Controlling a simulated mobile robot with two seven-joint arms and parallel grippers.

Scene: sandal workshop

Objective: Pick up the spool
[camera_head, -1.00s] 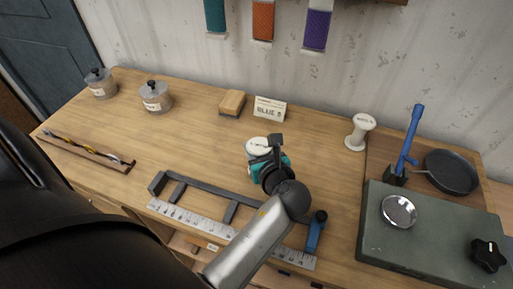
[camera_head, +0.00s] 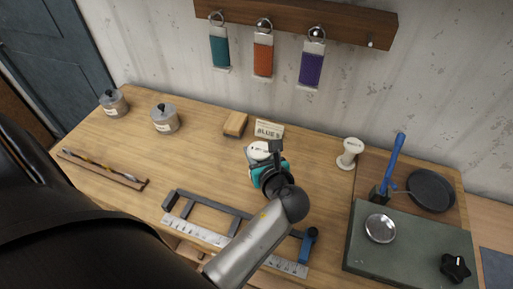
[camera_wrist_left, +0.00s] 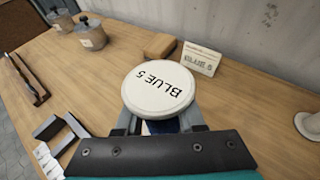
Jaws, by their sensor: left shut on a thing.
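A spool with a white round end marked "BLUE 5" (camera_wrist_left: 160,92) fills the middle of the left wrist view. Its white end also shows in the head view (camera_head: 257,149), partly hidden by my gripper. My left gripper (camera_head: 270,162) is shut on this spool, with a finger on either side below the white end in the left wrist view (camera_wrist_left: 160,124). A little blue shows under the end. I cannot tell how far it is from the tabletop. My right gripper is not in view.
A small card (camera_head: 268,130) and a wooden block (camera_head: 235,124) stand behind the spool. Another white spool (camera_head: 350,153) stands to the right, near a green box (camera_head: 408,250). A dark frame and ruler (camera_head: 197,231) lie in front. Lidded jars (camera_head: 165,119) stand at left.

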